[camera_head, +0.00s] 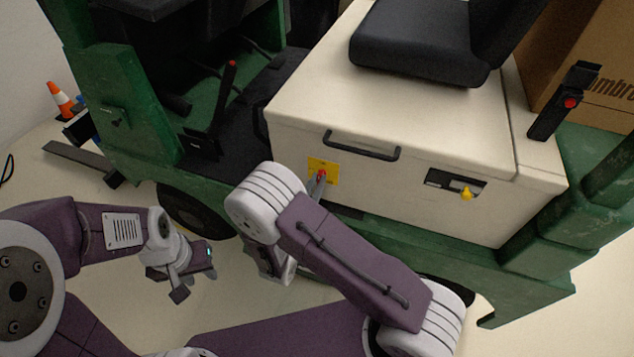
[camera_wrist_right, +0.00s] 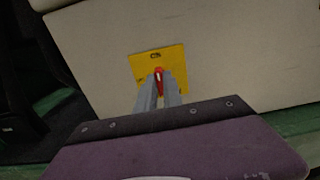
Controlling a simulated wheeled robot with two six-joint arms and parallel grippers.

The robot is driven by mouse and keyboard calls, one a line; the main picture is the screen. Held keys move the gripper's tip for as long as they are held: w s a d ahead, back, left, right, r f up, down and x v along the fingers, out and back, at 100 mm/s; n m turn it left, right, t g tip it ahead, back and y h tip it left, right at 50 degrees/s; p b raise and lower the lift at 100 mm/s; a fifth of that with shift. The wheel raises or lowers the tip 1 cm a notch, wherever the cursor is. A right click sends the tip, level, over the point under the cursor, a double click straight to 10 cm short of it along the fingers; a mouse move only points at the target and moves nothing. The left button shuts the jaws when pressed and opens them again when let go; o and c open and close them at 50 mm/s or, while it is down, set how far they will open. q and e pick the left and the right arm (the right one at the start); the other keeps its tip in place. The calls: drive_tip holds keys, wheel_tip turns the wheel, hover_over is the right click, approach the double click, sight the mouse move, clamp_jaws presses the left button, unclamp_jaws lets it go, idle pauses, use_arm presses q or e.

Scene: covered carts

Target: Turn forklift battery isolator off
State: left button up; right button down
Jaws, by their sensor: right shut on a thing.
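The battery isolator is a red handle (camera_head: 322,174) on a yellow plate (camera_head: 331,166) on the cream side panel of the green forklift (camera_head: 143,95). In the right wrist view the red handle (camera_wrist_right: 159,74) stands in front of the yellow plate (camera_wrist_right: 173,62). My right gripper (camera_wrist_right: 159,86) is shut on the red handle, with one grey finger on each side of it. The fingers hide part of the handle and the lower plate. My left gripper (camera_head: 191,281) hangs at the lower left, away from the forklift; its jaw gap is not clear.
A black grab handle (camera_head: 362,146) sits above the isolator. A yellow knob (camera_head: 467,193) in a dark recess is to its right. A black seat (camera_head: 430,45) tops the cream cover. A traffic cone (camera_head: 60,98) and a cardboard box (camera_head: 596,95) are farther off.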

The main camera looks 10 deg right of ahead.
drive_tip(key=n+p, duration=0.3)
drive_tip(key=shift+r+n, duration=0.15)
drive_tip(key=shift+n, duration=0.25)
drive_tip(key=n+p, duration=0.3)
drive_tip(key=n, duration=0.1)
drive_tip(key=shift+a, duration=0.1)
drive_tip(key=n+p, duration=0.1)
drive_tip(key=n, duration=0.2)
drive_tip(key=n+p, duration=0.1)
drive_tip(key=n, duration=0.2)
drive_tip(key=n+p, duration=0.1)
drive_tip(key=n, duration=0.2)
drive_tip(key=shift+w+f+n, duration=0.1)
drive_tip(key=shift+f+n, duration=0.3)
drive_tip(key=c, duration=1.5)
unclamp_jaws()
